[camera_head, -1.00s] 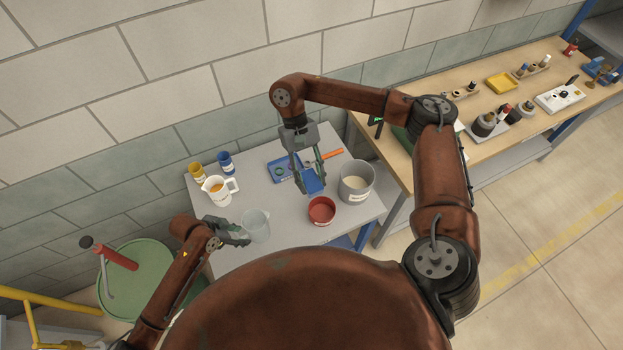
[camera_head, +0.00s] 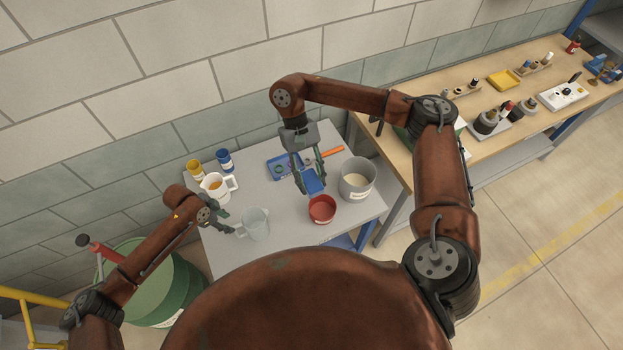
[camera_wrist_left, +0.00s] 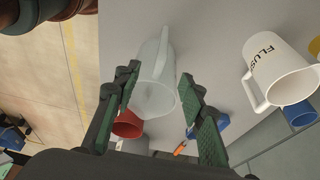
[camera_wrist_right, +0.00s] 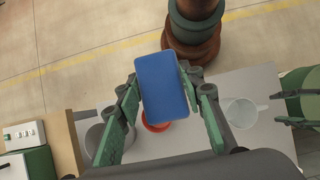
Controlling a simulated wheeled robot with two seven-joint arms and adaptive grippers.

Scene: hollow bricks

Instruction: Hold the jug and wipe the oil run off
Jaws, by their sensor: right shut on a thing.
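A clear jug (camera_head: 254,224) stands near the table's front left. My left gripper (camera_head: 232,228) is open at the jug's left side, on its handle side. In the left wrist view the jug (camera_wrist_left: 154,90) shows between and beyond the spread fingers (camera_wrist_left: 160,80); I cannot tell whether they touch it. My right gripper (camera_head: 309,178) is shut on a blue pad (camera_head: 313,185) and holds it above the table, behind the red bowl. The pad (camera_wrist_right: 162,84) fills the space between the fingers in the right wrist view. I cannot make out an oil run on the jug.
A white mug (camera_head: 214,187) with orange liquid stands behind the jug, with yellow (camera_head: 195,169) and blue (camera_head: 225,160) cups beyond. A red bowl (camera_head: 322,209) and a grey pot (camera_head: 356,180) stand to the right. A blue tray (camera_head: 279,168) lies at the back.

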